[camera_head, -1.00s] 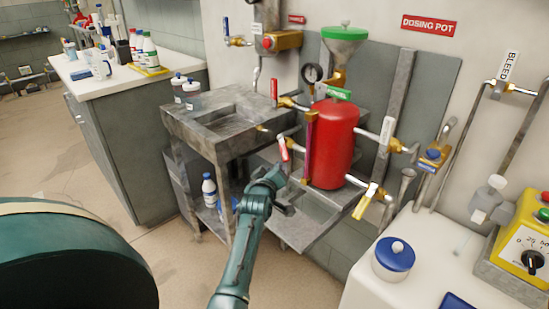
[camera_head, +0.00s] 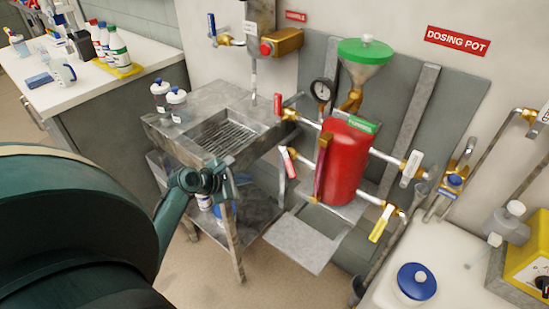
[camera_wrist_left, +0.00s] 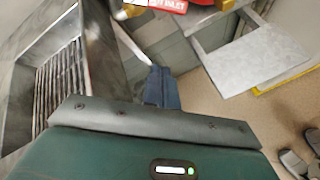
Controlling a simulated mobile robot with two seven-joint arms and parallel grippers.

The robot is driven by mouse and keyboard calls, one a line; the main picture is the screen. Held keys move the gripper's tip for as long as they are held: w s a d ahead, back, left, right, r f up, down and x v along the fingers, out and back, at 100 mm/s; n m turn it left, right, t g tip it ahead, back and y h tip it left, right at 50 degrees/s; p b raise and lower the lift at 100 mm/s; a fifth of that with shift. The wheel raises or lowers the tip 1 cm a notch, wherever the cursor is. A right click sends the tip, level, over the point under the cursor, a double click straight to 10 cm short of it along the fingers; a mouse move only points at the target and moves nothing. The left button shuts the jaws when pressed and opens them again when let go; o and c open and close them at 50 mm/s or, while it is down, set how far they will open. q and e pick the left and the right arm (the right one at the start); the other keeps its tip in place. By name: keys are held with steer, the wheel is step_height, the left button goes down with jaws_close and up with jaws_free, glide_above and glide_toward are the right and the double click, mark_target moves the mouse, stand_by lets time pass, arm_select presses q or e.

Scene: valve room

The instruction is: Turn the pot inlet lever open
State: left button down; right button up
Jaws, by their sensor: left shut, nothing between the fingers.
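The pot inlet lever (camera_head: 287,162) is a red handle with a pale end, on the lower left pipe of the red dosing pot (camera_head: 343,165). Its lettered red handle also shows at the top edge of the left wrist view (camera_wrist_left: 168,4). My left gripper (camera_head: 224,178) is in front of the steel sink stand, left of and apart from the lever. In the left wrist view its fingers (camera_wrist_left: 160,88) are together and empty, below the lever in the picture. My right gripper is not in view.
The steel sink (camera_head: 222,138) stands left of the pot. A red-handled lever (camera_head: 278,103) is above the inlet lever. White (camera_head: 411,168) and yellow (camera_head: 380,223) levers are right of the pot. A grey metal plate (camera_head: 303,242) sits low below it. A white counter (camera_head: 385,285) is at lower right.

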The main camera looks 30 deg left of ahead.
mark_target(288, 163)
arm_select(q)
steer(key=w+d+f, duration=0.2)
steer(key=w+d, duration=0.3)
steer(key=w, duration=0.4)
steer(key=shift+w+f, duration=0.35)
steer(key=shift+f, duration=0.05)
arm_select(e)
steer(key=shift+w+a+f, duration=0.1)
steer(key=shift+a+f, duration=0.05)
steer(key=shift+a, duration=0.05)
arm_select(q)
steer(key=shift+w+n+b, duration=0.1)
steer(key=shift+n+b, duration=0.2)
steer(key=shift+n, duration=0.1)
